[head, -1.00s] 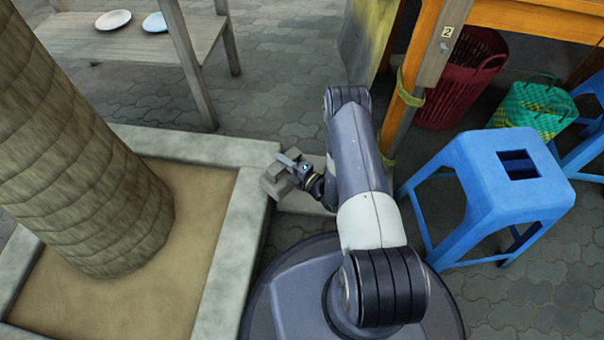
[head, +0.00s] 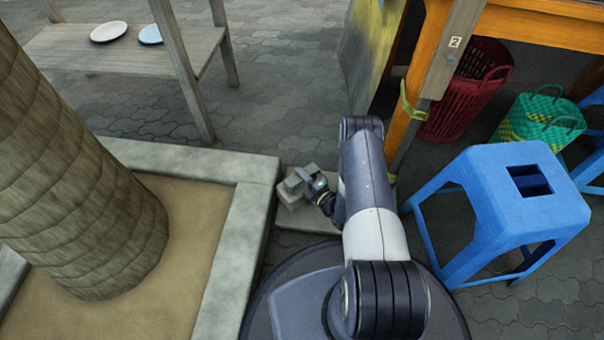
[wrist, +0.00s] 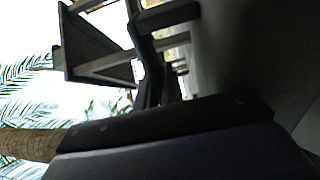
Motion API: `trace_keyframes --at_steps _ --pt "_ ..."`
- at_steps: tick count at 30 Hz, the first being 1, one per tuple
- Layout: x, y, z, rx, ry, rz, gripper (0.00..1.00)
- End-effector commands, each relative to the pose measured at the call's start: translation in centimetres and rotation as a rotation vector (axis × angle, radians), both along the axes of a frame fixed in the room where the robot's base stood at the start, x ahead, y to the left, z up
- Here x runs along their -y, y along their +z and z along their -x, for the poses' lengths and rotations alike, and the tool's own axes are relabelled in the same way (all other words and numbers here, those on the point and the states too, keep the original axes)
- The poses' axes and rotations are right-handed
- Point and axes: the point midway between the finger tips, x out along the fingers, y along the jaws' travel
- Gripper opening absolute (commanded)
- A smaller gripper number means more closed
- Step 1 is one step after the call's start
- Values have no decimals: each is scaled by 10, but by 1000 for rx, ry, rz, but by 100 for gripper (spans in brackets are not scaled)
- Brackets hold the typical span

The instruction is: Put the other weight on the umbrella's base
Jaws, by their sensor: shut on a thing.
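My gripper (head: 305,181) is shut on a small grey block (head: 289,194), which looks like a weight. It holds the block by the corner of the stone planter, low over a pale flat slab (head: 296,219) on the paving. I cannot tell whether the block touches the slab. No umbrella pole shows, so I cannot tell whether the slab is the umbrella's base. In the wrist view a broad dark grey surface (wrist: 255,55), perhaps the held block, fills much of the right side, and the fingertips are not clear.
The stone planter rim (head: 228,250) around a palm trunk (head: 75,190) is close on the left. A blue stool (head: 490,200) and an orange table post (head: 425,80) stand at right, with a red basket (head: 465,105) behind. A wooden bench (head: 110,60) stands at the back left.

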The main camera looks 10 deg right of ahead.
Motion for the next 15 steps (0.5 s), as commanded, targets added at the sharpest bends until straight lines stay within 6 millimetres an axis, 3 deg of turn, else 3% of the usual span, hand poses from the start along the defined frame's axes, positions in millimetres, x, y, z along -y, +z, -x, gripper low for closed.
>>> trace_keyframes --at_steps 15 --pt "1 -34 -2 14 0 -1 0"
